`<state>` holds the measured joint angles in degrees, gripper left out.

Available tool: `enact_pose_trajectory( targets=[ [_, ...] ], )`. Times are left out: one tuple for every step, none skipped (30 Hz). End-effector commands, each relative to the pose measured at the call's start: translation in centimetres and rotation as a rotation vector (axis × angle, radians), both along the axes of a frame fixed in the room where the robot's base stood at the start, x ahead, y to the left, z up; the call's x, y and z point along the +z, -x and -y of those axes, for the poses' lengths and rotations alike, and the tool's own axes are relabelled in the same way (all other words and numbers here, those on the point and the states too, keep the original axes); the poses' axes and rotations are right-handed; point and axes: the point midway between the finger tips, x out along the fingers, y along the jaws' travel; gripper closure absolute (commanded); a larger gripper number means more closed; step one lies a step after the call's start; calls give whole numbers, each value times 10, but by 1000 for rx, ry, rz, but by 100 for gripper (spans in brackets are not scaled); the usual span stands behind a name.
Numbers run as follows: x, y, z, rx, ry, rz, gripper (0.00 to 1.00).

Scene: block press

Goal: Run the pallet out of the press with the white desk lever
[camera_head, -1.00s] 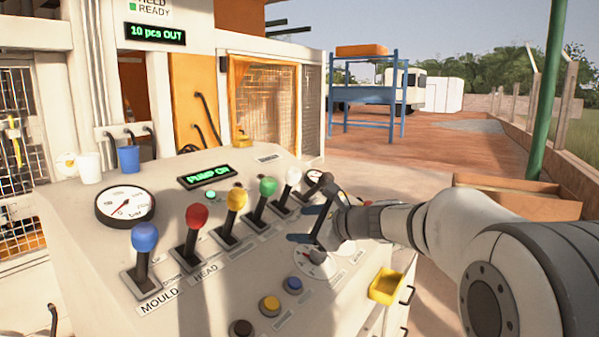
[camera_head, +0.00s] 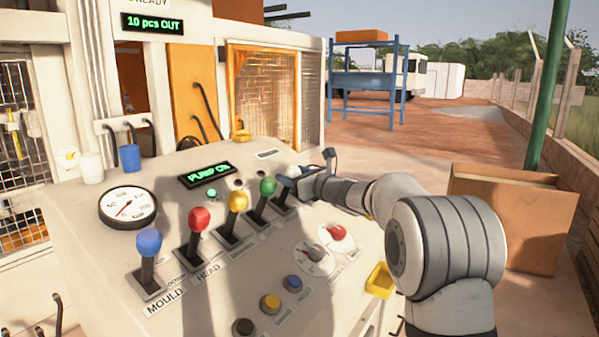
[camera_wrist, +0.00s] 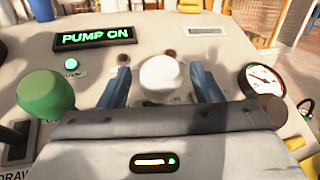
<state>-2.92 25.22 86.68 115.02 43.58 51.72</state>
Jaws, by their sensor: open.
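The white lever's round knob (camera_wrist: 161,79) is in the middle of the wrist view, between the two blue fingers of my gripper (camera_wrist: 161,84). The fingers are open, with a visible gap on each side of the knob. In the head view my gripper (camera_head: 284,182) is at the right end of the lever row and hides the white knob. The lever's slot (camera_head: 283,207) shows partly below it. The press (camera_head: 180,60) stands behind the desk; the pallet cannot be made out.
The green lever (camera_head: 267,187) stands close left of my gripper, then yellow (camera_head: 237,202), red (camera_head: 199,219) and blue (camera_head: 149,242) levers. Displays read "PUMP ON" (camera_head: 207,173) and "10 pcs OUT" (camera_head: 153,23). A gauge (camera_wrist: 263,80) is close right of the fingers.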

Motion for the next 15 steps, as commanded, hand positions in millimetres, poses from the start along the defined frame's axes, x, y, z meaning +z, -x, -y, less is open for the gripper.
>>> enact_pose_trajectory(
  targets=[
    [0,-2,-2,0,0,0,41],
    [0,-2,-2,0,0,0,41],
    [0,-3,-3,0,0,0,41],
    [0,-3,-3,0,0,0,41],
    [0,-3,-3,0,0,0,41],
    [0,-3,-3,0,0,0,41],
    [0,-3,-3,0,0,0,41],
    [0,-3,-3,0,0,0,41],
    [0,-3,-3,0,0,0,41],
    [0,-3,-3,0,0,0,44],
    [0,-3,-3,0,0,0,46],
    [0,-3,-3,0,0,0,50],
    [0,-2,-3,1,0,0,52],
    [0,-2,-3,1,0,0,55],
    [0,-2,-3,1,0,0,58]
  ],
)
